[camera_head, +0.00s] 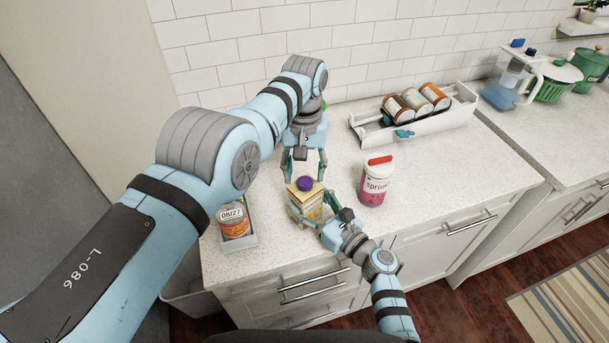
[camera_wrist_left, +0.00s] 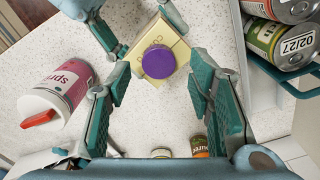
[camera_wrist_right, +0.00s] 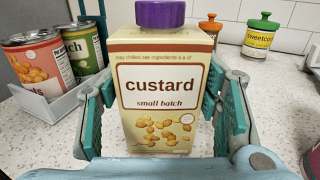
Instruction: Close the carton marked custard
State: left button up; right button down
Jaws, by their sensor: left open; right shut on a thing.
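The custard carton (camera_wrist_right: 160,95) is cream and brown and stands upright on the counter; it also shows in the head view (camera_head: 309,206). A purple cap (camera_wrist_right: 160,14) sits on its top, seen from above in the left wrist view (camera_wrist_left: 158,61); I cannot tell how tightly it sits. My right gripper (camera_wrist_right: 163,112) is shut on the carton, one finger on each side. My left gripper (camera_head: 304,168) is open and empty, pointing down above the carton, with the cap between and beyond its fingers in the left wrist view.
A sprinkles jar (camera_head: 374,184) with a red lid stands right of the carton. A small tray (camera_head: 240,243) with cans is at left, near the counter's front edge. A white rack (camera_head: 437,127) with several cans lies behind. The counter between is clear.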

pick_arm(q)
jog(key=shift+r, duration=1)
jog(key=shift+c, duration=0.3)
jog(key=shift+w+r, duration=0.1)
jog(key=shift+r, duration=0.05)
jog(key=r+n, duration=0.1)
jog(key=n, duration=0.3)
jog(key=r+n, duration=0.1)
jog(key=n, duration=0.1)
jog(key=shift+w+d+r+n, duration=0.15)
jog(key=shift+w+r+n, duration=0.05)
jog(key=shift+r+n, duration=0.2)
jog(key=n, duration=0.3)
jog(key=shift+s+r, duration=0.1)
jog(key=n, duration=0.3)
jog(key=shift+s+n, duration=0.15)
jog(key=shift+n, duration=0.25)
